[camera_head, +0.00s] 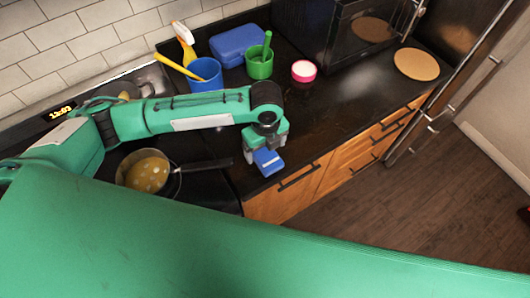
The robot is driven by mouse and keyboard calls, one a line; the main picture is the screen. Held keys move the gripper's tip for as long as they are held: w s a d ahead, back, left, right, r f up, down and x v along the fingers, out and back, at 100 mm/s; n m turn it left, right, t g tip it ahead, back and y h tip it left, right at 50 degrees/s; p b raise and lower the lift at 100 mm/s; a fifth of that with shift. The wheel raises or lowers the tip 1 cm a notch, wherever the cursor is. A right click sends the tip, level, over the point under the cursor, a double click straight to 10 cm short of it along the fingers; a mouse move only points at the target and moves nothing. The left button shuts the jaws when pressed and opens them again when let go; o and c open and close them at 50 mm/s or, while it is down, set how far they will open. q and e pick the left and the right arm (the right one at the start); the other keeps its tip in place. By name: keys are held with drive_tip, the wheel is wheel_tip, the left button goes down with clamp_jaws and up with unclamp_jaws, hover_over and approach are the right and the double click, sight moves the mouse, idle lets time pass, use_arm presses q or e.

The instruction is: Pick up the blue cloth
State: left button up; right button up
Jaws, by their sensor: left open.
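A small blue item, which looks like the blue cloth (268,162), is at the front edge of the dark counter. My left gripper (265,150) points down right over it, with its fingers open. The gripper hides part of the blue item, and I cannot tell whether the fingers touch it. My right gripper is out of view.
A pan (148,174) with yellowish contents is left of my gripper. Behind my arm are a blue cup (206,74) with utensils, a green cup (259,65), a blue box (236,43) and a pink-and-white round item (304,71). The counter to the right is mostly clear.

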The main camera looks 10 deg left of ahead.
sight(266, 155)
use_arm(q)
wheel_tip(266, 155, down, 3)
drive_tip(key=shift+d+f+p, duration=0.1)
drive_tip(key=shift+p, duration=0.35)
drive_tip(key=shift+f, duration=0.15)
drive_tip(key=c, duration=1.2)
drive_tip(key=shift+o, duration=0.2)
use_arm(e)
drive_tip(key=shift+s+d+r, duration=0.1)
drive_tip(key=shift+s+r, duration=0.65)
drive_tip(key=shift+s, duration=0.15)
use_arm(q)
wheel_tip(266, 155, up, 20)
drive_tip(key=b, duration=0.4)
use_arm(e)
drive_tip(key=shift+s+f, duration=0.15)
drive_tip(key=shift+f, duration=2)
